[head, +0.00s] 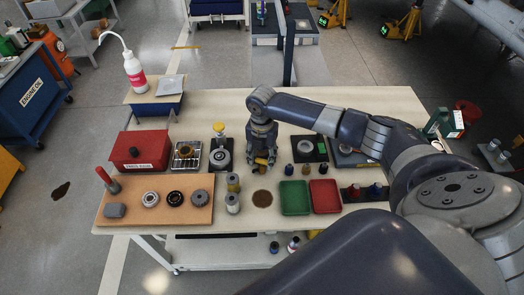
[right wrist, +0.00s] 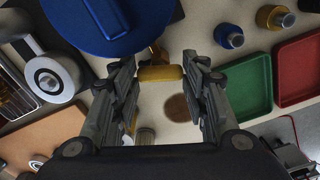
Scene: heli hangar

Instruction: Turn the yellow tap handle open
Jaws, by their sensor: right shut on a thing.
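The yellow tap handle (right wrist: 160,73) is a short bar at the front of a round blue body (right wrist: 112,22) in the right wrist view. My right gripper (right wrist: 163,92) has one finger on each side of the handle and is shut on it. In the head view the right gripper (head: 263,160) points down over the middle of the workbench. Its fingers and wrist hide most of the tap and the blue body there; only a bit of yellow shows. My left gripper is not in view.
The workbench (head: 330,102) holds a green tray (head: 294,198) and a red tray (head: 325,196) to the right of a brown round patch (head: 262,198). Small canisters (head: 233,203) stand left of the patch. A wooden board (head: 150,216) with round parts lies further left.

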